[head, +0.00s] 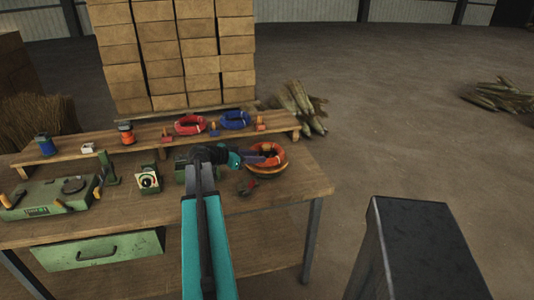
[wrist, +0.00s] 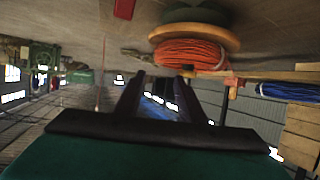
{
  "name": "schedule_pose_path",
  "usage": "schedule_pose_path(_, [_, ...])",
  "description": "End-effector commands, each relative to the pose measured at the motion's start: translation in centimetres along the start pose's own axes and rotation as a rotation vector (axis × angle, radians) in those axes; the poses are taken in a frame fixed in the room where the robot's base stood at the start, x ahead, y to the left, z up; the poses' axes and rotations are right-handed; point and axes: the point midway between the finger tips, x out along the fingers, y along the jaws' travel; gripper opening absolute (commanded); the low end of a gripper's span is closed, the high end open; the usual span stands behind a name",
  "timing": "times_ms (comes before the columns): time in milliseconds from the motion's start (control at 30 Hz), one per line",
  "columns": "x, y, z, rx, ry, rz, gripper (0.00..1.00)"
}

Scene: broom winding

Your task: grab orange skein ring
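The orange skein ring (head: 279,163) lies at the right part of the workbench, with a pale wooden rim under it. In the wrist view, which is turned upside down, the orange skein (wrist: 190,54) shows as a wound band against a wooden disc, above the fingertips in the picture. My gripper (head: 262,154) reaches over the ring's left side in the head view. In the wrist view my gripper (wrist: 158,88) has its two dark fingers apart with nothing between them. Whether a finger touches the ring is unclear.
A raised wooden shelf (head: 83,152) runs behind, holding a red skein ring (head: 190,124), a blue skein ring (head: 235,120) and spools. A green machine (head: 47,201) and small fixtures stand left. Stacked boxes stand behind.

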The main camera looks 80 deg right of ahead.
Motion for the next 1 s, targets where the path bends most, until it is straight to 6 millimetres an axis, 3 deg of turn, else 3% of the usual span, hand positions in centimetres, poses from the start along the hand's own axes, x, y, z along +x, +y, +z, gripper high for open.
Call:
schedule_pose_path(300, [3.8,0.0,-0.1,0.001,0.0,0.001,0.36])
schedule_pose_path(767, [4.3,0.1,-0.1,0.001,0.0,0.002,0.36])
schedule_pose_path(1000, [5.9,-0.1,-0.2,0.001,-0.001,0.003,0.36])
